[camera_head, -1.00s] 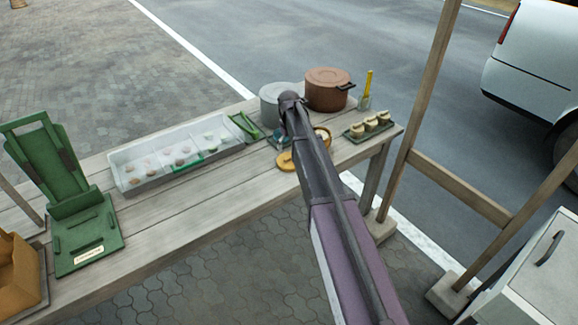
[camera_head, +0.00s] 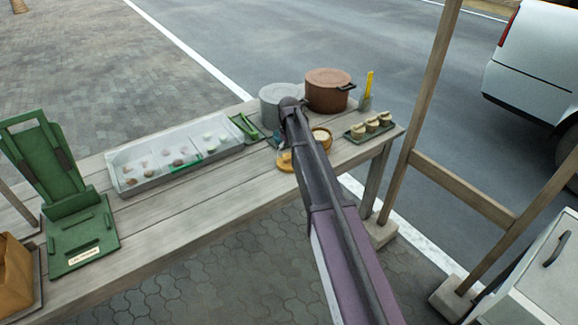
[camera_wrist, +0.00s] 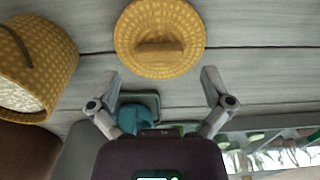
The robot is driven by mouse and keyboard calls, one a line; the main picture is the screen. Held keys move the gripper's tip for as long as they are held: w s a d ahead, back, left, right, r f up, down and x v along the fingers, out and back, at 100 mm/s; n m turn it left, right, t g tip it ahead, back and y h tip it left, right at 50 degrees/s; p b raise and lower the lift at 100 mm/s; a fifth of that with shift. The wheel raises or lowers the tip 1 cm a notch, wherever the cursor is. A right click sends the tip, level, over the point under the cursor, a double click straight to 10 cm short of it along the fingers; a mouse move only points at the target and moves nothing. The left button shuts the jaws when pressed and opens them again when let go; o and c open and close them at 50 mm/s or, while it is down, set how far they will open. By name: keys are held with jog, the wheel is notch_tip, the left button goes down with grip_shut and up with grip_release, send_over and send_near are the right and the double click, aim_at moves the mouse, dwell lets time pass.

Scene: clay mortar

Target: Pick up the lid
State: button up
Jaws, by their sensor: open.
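The lid (camera_wrist: 160,38) is a round, yellow woven disc with a raised bar handle across its middle. It lies flat on the wooden table. In the head view the lid (camera_head: 284,160) shows partly, left of my arm. A matching yellow woven basket (camera_wrist: 38,62) stands to its left in the wrist view; the head view shows the basket (camera_head: 321,136) right of my arm. My gripper (camera_wrist: 160,82) is open and empty, its fingers spread just below the lid in the wrist view, apart from it. My arm hides the gripper in the head view.
A brown pot (camera_head: 328,92) and a grey pot (camera_head: 280,100) stand at the back of the table (camera_head: 215,188). A compartment tray (camera_head: 165,157) and a green stand (camera_head: 75,220) are to the left. A teal object (camera_wrist: 131,118) lies between my fingers' bases in view.

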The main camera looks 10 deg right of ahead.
aim_at(289, 161)
jog(key=shift+f+b, duration=1.2)
jog(key=shift+f, duration=0.35)
jog(key=c, duration=0.9)
